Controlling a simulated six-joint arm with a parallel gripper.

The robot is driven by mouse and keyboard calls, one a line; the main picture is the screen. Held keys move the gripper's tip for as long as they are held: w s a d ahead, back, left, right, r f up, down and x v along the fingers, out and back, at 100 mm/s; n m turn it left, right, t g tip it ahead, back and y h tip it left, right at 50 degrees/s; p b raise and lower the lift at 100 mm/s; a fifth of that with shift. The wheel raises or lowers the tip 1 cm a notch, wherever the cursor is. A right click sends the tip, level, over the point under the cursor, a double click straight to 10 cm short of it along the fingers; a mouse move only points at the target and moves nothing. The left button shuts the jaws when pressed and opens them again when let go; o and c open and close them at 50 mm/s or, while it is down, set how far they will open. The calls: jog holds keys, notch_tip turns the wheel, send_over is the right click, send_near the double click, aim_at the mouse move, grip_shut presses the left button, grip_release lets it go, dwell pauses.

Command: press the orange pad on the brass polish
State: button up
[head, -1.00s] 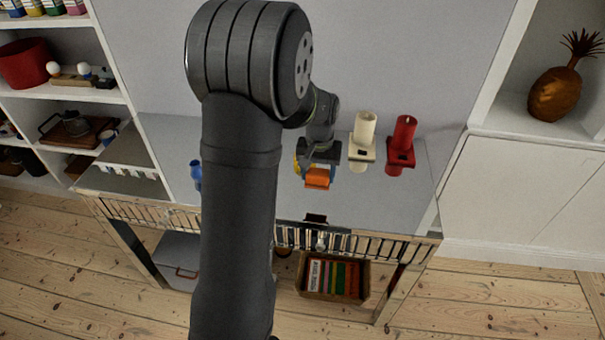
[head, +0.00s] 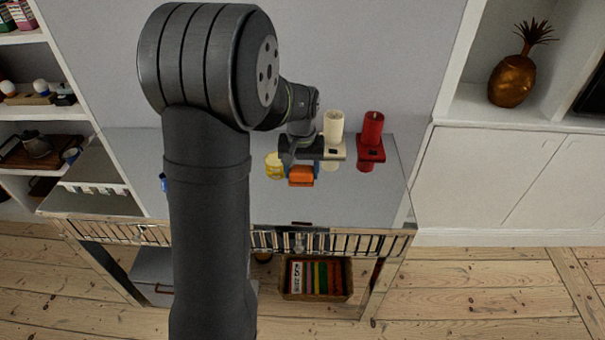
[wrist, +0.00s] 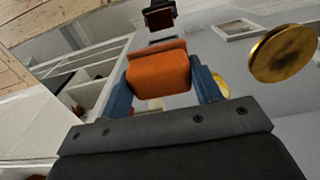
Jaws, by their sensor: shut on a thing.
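My gripper (head: 301,171) is above the pale tabletop and shut on the orange pad (head: 301,177). In the wrist view the pad (wrist: 159,72) sits between the two blue fingers. A small yellow container (head: 274,165) stands just left of my gripper in the head view. A bit of yellow (wrist: 221,86) shows behind a finger in the wrist view. A round, flat, brass-coloured thing with a darker face (wrist: 285,53) lies right of the fingers there, apart from the pad. I cannot tell which of these is the brass polish.
A cream candle (head: 334,124) and a red candle (head: 372,127) stand in holders close on the right of my gripper. A small blue thing (head: 164,182) is at the left. The tabletop (head: 375,205) is clear at the front right. A crate of books (head: 316,294) sits below.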

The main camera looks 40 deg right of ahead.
jog(key=w+d+f, duration=0.1)
jog(key=w+d, duration=0.2)
jog(key=w, duration=0.7)
jog(key=w+d+f, duration=0.1)
jog(key=w+d, duration=0.2)
jog(key=w, duration=0.6)
jog(key=shift+a+f, duration=0.15)
jog(key=shift+f, duration=2.55)
jog(key=shift+f, duration=0.6)
notch_tip(320, 180, up, 7)
